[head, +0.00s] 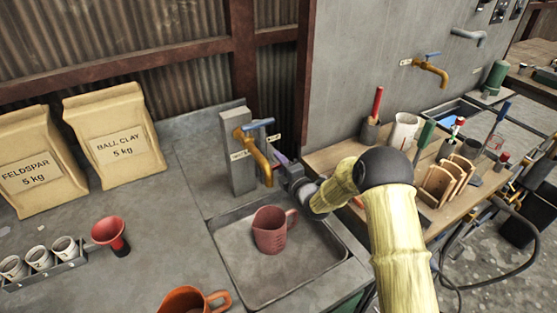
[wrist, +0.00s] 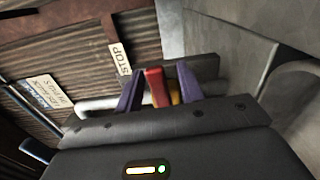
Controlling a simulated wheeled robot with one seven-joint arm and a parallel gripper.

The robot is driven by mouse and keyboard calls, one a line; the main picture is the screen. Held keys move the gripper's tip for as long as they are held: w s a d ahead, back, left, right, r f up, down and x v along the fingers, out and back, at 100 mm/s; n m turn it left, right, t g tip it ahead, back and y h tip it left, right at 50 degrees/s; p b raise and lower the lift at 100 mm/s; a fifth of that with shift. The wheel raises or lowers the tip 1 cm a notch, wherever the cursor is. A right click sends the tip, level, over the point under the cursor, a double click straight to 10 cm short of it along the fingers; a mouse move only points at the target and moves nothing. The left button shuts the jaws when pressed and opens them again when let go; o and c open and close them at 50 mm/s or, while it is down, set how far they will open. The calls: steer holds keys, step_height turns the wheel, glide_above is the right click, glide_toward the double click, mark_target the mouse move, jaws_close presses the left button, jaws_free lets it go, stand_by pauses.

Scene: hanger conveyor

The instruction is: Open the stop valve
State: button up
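The stop valve's red lever (wrist: 156,88) shows in the wrist view, with a small STOP label (wrist: 121,58) behind it. My gripper (wrist: 160,88) has its two purple fingers on either side of the lever. They are apart, with a visible gap on the right; I cannot tell whether the left finger touches it. A bit of yellow metal (wrist: 175,97) shows beside the right finger. In the head view, my gripper (head: 282,160) is low behind the brass tap (head: 258,155) with a blue handle (head: 256,124). The red lever is hidden there.
A sink (head: 232,262) below the tap holds a red jug (head: 270,232). A grey post (head: 236,150) stands left of the tap. A crowded wooden bench (head: 325,158) is at right.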

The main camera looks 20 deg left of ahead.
steer(key=shift+w+a, duration=0.45)
steer(key=shift+a, duration=0.05)
jaws_close()
